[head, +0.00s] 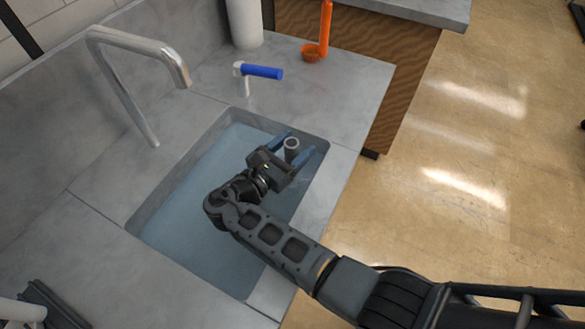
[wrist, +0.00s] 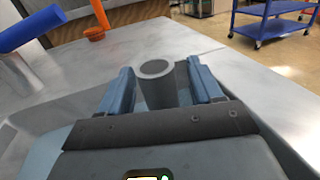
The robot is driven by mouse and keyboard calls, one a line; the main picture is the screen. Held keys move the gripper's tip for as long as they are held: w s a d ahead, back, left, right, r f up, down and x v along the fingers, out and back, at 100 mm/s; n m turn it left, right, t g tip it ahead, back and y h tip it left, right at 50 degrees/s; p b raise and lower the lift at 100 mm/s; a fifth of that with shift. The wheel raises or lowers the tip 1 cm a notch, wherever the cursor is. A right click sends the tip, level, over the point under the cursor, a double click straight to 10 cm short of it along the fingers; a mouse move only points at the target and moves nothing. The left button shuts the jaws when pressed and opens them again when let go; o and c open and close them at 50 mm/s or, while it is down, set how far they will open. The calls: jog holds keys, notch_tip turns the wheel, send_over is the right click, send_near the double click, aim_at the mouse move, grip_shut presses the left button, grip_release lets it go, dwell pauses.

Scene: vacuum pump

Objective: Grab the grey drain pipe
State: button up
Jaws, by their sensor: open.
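The grey drain pipe (head: 291,144) stands upright in the water-filled sink (head: 165,205), near its far right end. Its round open top shows in the wrist view (wrist: 156,69). My gripper (head: 292,143) is open, with its two blue fingers on either side of the pipe. In the wrist view my gripper (wrist: 158,82) has the pipe between its fingers, with a visible gap to the right finger; the left finger is closer. The lower part of the pipe is hidden by my gripper and the sink.
A chrome faucet (head: 140,45) arches over the sink's left side. A blue-handled tap (head: 262,72) and an orange upright tool (head: 325,30) stand on the counter beyond the sink. A white cylinder (head: 243,22) stands at the back. The counter's right edge drops to open floor.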

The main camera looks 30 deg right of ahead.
jog(key=shift+w+d, duration=0.25)
jog(key=shift+d, duration=0.25)
grip_shut()
dwell(0.3)
